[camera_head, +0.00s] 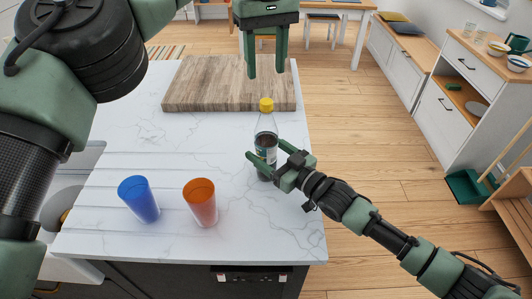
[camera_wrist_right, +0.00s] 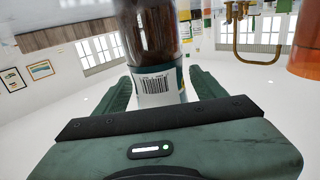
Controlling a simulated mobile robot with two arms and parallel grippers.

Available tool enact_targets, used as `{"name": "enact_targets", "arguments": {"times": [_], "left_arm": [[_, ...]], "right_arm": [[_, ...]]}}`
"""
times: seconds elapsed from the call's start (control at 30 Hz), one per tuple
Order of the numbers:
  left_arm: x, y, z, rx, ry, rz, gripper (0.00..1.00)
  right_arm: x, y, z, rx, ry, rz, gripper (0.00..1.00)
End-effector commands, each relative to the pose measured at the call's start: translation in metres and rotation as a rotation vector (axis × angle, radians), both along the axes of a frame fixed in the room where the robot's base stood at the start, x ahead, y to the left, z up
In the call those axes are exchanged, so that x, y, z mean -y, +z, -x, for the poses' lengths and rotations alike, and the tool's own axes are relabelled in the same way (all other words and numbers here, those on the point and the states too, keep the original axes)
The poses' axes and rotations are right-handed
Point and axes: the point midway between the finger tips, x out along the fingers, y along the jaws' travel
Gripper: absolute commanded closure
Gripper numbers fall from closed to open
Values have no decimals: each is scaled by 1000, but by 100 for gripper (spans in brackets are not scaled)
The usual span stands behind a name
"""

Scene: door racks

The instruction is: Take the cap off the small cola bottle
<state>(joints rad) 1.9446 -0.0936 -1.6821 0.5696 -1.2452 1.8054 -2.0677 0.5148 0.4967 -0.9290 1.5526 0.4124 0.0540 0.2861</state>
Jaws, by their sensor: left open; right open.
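The small cola bottle (camera_head: 266,133) stands upright on the white marble counter, with its yellow cap (camera_head: 266,104) on top. My left gripper (camera_head: 266,76) is open and points down above and slightly behind the cap, apart from it. My right gripper (camera_head: 268,158) is open low at the bottle, with its fingers on either side of it. In the right wrist view the bottle's dark body and barcode label (camera_wrist_right: 156,85) sit between the open fingers of the right gripper (camera_wrist_right: 158,90). I cannot tell whether the fingers touch the bottle.
A blue cup (camera_head: 139,199) and an orange cup (camera_head: 201,202) stand on the counter (camera_head: 160,240) left of the bottle. A wooden cutting board (camera_head: 205,85) lies behind. The counter's right edge is close to the bottle, with open floor beyond.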

Motion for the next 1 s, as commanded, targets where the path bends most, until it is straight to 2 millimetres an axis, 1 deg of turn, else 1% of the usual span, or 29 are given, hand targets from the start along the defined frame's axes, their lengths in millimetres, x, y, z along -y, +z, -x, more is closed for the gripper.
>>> {"name": "enact_targets", "arguments": {"times": [0.27, 0.37, 0.4, 0.47, 0.5, 0.53, 0.67, 0.77, 1.0], "left_arm": [[0, 0, 0, 0, 0, 0, 54], [0, 0, 0, 0, 0, 0, 54], [0, 0, 0, 0, 0, 0, 54], [0, 0, 0, 0, 0, 0, 54], [0, 0, 0, 0, 0, 0, 54], [0, 0, 0, 0, 0, 0, 54], [0, 0, 0, 0, -1, 0, 54], [1, -1, 1, -1, -40, 3, 54], [2, -1, 1, -2, -313, 3, 54]], "right_arm": [[-1, 0, -1, -1, 0, 1, 30], [-1, 0, -1, -1, 0, 1, 55], [-1, 0, -1, -1, 0, 1, 66], [-1, 0, -1, -1, 0, 1, 82], [-1, 0, -1, -1, 0, 1, 94], [-1, 0, -1, -1, 0, 1, 100], [-1, 0, -1, -1, 0, 1, 100], [-1, 0, -1, 0, 0, 0, 100], [-1, 0, -1, 0, 0, 0, 100]]}}
